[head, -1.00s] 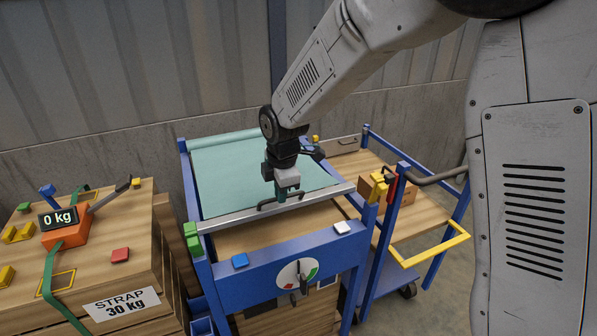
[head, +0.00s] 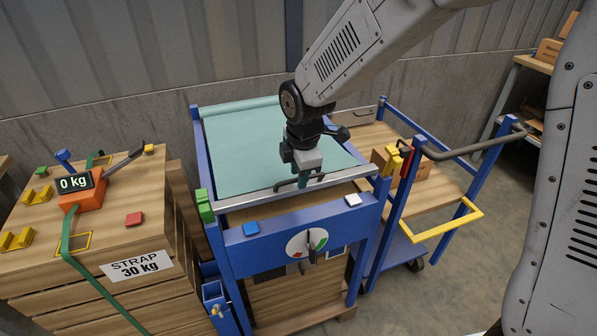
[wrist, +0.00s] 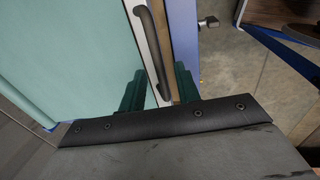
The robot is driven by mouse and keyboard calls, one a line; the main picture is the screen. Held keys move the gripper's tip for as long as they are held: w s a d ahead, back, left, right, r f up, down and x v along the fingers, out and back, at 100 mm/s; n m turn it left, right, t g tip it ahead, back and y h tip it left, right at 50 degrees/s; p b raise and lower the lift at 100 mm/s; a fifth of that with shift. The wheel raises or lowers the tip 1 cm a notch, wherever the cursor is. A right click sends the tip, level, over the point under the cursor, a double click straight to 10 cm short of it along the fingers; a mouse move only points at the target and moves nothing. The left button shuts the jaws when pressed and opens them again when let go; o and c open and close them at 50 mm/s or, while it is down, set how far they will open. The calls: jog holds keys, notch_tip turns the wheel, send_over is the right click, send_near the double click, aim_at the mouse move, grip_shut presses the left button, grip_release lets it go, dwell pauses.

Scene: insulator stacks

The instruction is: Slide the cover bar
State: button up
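The cover bar (head: 245,200) is a pale metal bar with a black handle (head: 287,186). It lies across the blue-framed stand at the front edge of a teal cover sheet (head: 265,145). My gripper (head: 303,182) points down at the handle. In the wrist view, its green fingers (wrist: 159,88) stand apart on either side of the handle (wrist: 152,45), with visible gaps. The bar (wrist: 137,15) runs beside the handle there. Whether a finger touches the handle is unclear.
The stand's blue front panel (head: 275,248) carries a dial (head: 306,243). Green blocks (head: 204,205) sit at its left post. A crate with a strap and scale (head: 82,190) stands left. A blue cart with a yellow frame (head: 440,226) stands close on the right.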

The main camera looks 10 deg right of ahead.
jog(key=shift+r, duration=0.1)
notch_tip(320, 180, up, 8)
jog(key=s, duration=0.1)
jog(key=shift+s+d+f, duration=0.2)
jog(key=shift+s+f, duration=0.05)
dwell(0.3)
jog(key=s+d+r+m, duration=0.3)
jog(key=s+d+m, duration=0.6)
jog(key=s, duration=0.4)
jog(key=s+d+r+m, duration=0.4)
jog(key=s+d+m, duration=0.6)
jog(key=s, duration=0.3)
jog(key=shift+s+d+m+g+h, duration=0.2)
jog(key=shift+d+m+g+h, duration=0.15)
jog(key=shift+m, duration=0.55)
